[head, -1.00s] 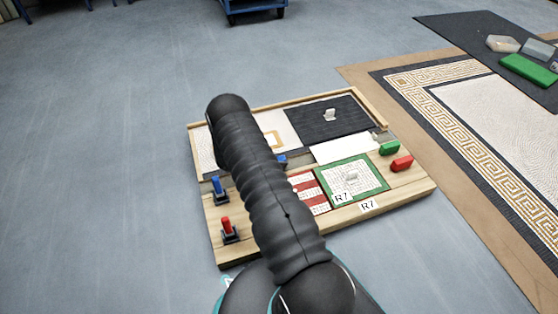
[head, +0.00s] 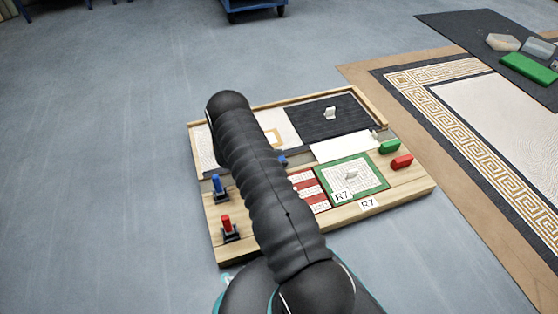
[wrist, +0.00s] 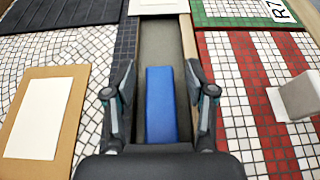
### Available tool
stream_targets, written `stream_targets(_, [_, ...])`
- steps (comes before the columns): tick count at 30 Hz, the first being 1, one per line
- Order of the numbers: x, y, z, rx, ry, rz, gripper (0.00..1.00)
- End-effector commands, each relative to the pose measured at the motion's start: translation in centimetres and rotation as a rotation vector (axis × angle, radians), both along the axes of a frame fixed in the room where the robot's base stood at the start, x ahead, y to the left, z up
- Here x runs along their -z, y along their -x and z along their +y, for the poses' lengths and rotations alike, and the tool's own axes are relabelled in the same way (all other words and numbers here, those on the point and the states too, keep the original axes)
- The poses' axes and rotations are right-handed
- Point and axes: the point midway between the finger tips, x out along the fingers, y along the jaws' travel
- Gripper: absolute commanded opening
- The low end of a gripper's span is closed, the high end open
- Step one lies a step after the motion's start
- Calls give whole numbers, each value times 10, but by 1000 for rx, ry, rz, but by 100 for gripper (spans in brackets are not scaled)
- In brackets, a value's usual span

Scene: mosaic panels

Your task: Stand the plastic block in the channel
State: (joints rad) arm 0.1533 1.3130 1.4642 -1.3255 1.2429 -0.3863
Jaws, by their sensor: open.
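A long blue plastic block (wrist: 162,105) lies lengthwise in the grey channel (wrist: 160,42) in the wrist view. My gripper (wrist: 162,80) is open, with one finger on each side of the block. A gap shows between each finger and the block's sides; whether the fingers reach down to its height I cannot tell. In the head view a small bit of blue (head: 283,160) shows beside my arm, which hides most of the channel and my gripper.
A white card in a tan frame (wrist: 38,118) lies left of the channel. Red-and-white mosaic with a grey block (wrist: 300,97) lies right. In the head view, a green block (head: 389,147), a red block (head: 401,162) and two upright pegs stand on the wooden board (head: 335,222).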

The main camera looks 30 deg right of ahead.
Motion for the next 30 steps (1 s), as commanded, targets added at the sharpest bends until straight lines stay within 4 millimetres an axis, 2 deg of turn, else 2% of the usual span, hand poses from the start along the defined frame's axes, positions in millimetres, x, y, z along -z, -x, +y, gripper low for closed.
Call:
stream_targets(13, [-35,-23,81,-4,0,-1,55])
stream_targets(18, [-42,-27,99,-1,0,-2,55])
stream_targets(23, [-49,-29,106,5,-3,-8,55])
stream_targets(26, [-66,-31,110,23,-18,-38,55])
stream_targets(30, [-112,-31,116,82,-63,-127,55])
